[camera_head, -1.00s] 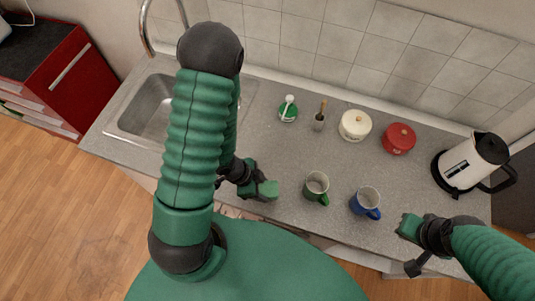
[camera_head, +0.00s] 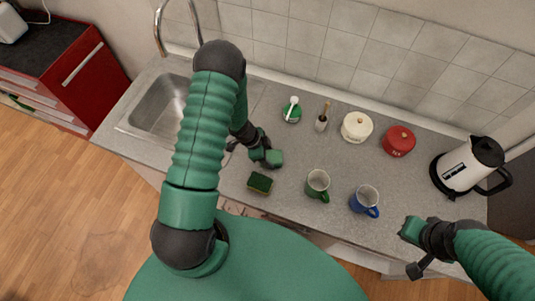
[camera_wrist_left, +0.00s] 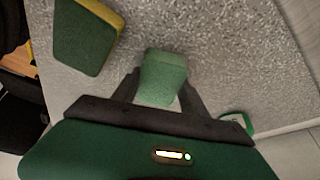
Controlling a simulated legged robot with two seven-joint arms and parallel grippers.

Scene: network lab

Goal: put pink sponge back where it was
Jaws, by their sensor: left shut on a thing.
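No pink sponge shows in either view. A sponge with a dark green top and a yellow edge (camera_head: 260,183) lies on the counter near its front edge; it is also at the upper left of the left wrist view (camera_wrist_left: 88,38). My left gripper (camera_head: 273,157) is over the counter, beyond this sponge and apart from it. In the left wrist view its dark fingers are shut on a pale green block (camera_wrist_left: 162,76); I cannot tell how far this is fingertip. My right gripper (camera_head: 411,228) is at the front edge on the right, its jaws unclear.
A green mug (camera_head: 318,184) and a blue mug (camera_head: 364,200) stand right of the sponge. Behind are a green holder with a white brush (camera_head: 291,111), a cup with a brush (camera_head: 322,121), a cream pot (camera_head: 356,127), a red pot (camera_head: 398,141) and a kettle (camera_head: 468,163). The sink (camera_head: 155,107) is left.

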